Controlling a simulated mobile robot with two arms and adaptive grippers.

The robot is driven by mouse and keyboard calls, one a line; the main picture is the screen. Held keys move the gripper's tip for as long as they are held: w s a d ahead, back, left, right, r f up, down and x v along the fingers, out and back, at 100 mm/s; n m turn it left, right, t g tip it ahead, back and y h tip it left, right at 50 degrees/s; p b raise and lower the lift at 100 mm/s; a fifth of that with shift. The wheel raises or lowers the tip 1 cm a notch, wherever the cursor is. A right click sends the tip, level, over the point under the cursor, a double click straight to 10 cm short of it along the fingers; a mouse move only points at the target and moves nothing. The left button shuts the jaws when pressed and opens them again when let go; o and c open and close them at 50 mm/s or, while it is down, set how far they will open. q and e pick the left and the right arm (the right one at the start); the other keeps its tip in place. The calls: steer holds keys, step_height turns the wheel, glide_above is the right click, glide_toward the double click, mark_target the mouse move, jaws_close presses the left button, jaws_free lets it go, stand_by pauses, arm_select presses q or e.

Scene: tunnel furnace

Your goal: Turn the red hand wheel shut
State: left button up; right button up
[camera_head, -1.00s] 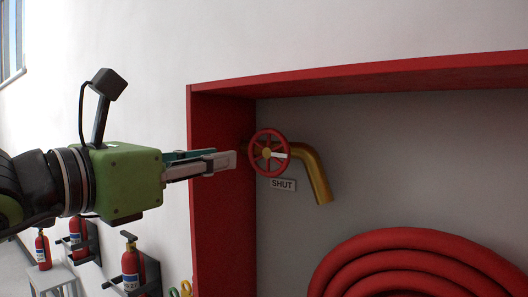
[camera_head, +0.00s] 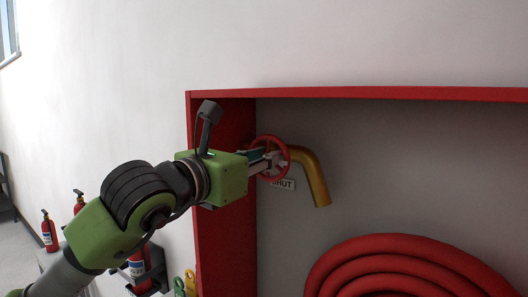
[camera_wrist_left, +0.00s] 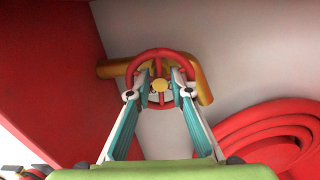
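The red hand wheel (camera_head: 283,150) sits on a brass pipe (camera_head: 317,178) inside the red wall cabinet. A sign (camera_head: 286,184) below it is partly hidden by my left gripper; its visible letters read "HUT". My left gripper (camera_head: 272,163) reaches in from the left, with its fingertips at the wheel. In the left wrist view the fingers (camera_wrist_left: 159,94) are apart, one on each side of the yellow hub (camera_wrist_left: 159,85). The wheel's rim (camera_wrist_left: 160,52) arches above the hub. I cannot tell whether the fingertips touch the wheel. My right gripper is not in view.
The cabinet's red side wall (camera_head: 207,235) and top edge (camera_head: 380,95) frame the pipe. A coiled red hose (camera_head: 400,262) lies below right. Fire extinguishers (camera_head: 49,232) stand at the lower left. The space right of the pipe is clear.

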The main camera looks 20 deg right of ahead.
arm_select(q)
jaws_close()
steer(key=shift+s+d+f+m+b, duration=0.1)
steer(key=shift+f+m+b, duration=0.05)
steer(key=shift+m+b, duration=2.45)
steer(key=shift+s+f+m+b, duration=0.1)
steer(key=shift+m+b, duration=1.75)
steer(key=shift+m, duration=1.35)
steer(key=shift+d+f+m+b, duration=0.1)
steer(key=shift+f+m+b, duration=0.05)
steer(key=shift+m+b, duration=2.45)
steer(key=shift+m+p, duration=0.35)
steer(key=shift+m, duration=0.05)
